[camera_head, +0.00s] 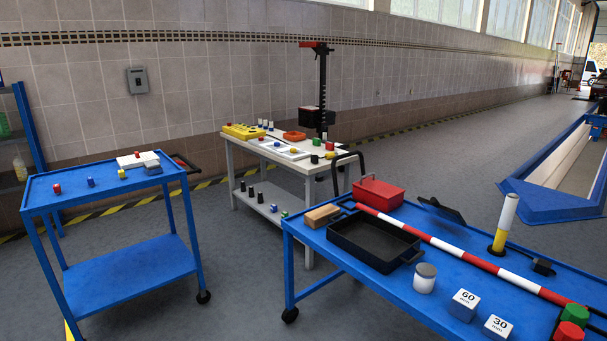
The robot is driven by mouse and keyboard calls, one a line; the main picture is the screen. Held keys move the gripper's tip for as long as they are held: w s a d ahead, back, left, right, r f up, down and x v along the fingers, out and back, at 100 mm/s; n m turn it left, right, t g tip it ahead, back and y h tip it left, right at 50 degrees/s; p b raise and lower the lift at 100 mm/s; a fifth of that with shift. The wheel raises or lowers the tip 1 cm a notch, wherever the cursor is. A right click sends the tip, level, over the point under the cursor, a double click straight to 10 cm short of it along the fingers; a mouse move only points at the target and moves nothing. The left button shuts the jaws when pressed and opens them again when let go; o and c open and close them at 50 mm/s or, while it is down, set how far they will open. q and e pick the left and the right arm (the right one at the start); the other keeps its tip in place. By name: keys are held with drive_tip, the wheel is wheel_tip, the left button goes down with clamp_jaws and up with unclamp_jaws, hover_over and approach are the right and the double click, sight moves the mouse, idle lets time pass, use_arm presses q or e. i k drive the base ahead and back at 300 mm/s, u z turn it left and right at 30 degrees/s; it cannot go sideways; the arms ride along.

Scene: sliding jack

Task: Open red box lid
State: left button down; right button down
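The red box (379,194) sits near the far left corner of the blue table on the right. Its lid looks shut, with a small handle on top; a latch is too small to make out. The striped red-and-white bar (437,242) runs across the table just in front of the box. Neither of my grippers is in view.
On the right blue table (384,295) are a black open tray (374,243), a wooden block (322,216), a grey-and-white jar (425,278), cubes marked 60 (463,305) and 30 (497,327), and a white-and-yellow post (504,225). A blue cart (130,269) stands at left.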

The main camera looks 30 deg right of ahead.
sight(388, 192)
drive_tip(key=z, duration=0.15)
drive_tip(key=i, duration=1.2)
drive_tip(key=z, duration=0.6)
